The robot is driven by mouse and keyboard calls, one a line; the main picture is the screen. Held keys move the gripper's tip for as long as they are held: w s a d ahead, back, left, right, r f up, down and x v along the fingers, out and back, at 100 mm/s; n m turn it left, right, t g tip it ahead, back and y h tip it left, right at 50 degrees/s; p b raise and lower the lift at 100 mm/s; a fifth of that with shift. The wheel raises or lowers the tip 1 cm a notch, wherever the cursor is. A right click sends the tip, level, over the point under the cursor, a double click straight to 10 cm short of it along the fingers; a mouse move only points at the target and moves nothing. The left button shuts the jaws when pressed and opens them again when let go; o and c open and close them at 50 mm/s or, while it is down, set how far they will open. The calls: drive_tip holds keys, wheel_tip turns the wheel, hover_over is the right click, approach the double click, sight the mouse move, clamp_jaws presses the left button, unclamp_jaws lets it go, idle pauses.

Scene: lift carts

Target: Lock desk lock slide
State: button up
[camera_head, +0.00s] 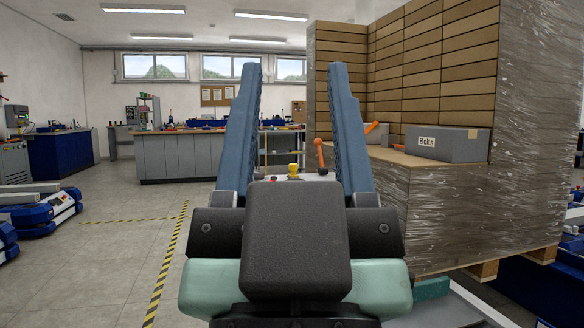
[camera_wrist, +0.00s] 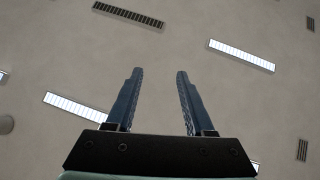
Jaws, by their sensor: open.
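My gripper (camera_head: 294,125) stands upright close in front of the head camera, its two blue fingers spread wide with nothing between them. In the wrist view my gripper (camera_wrist: 156,75) is also open and empty, pointing at the ceiling. I cannot make out a desk lock slide in either view. A grey desk-like counter (camera_head: 178,157) stands across the room, beyond and to the left of my gripper. Part of it is hidden behind my fingers.
A wrapped pallet stack (camera_head: 460,215) with brown boxes and a grey "Belts" box (camera_head: 455,146) stands close on the right. An orange-topped lever (camera_head: 320,153) shows between my fingers. Low blue carts (camera_head: 40,212) stand at left. The floor (camera_head: 110,260) at front left is clear.

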wheel_tip(320, 180, up, 9)
drive_tip(key=p, duration=0.8)
drive_tip(key=shift+f, duration=0.1)
clamp_jaws()
wheel_tip(320, 180, up, 37)
drive_tip(key=p, duration=3.7)
drive_tip(key=shift+f, duration=0.15)
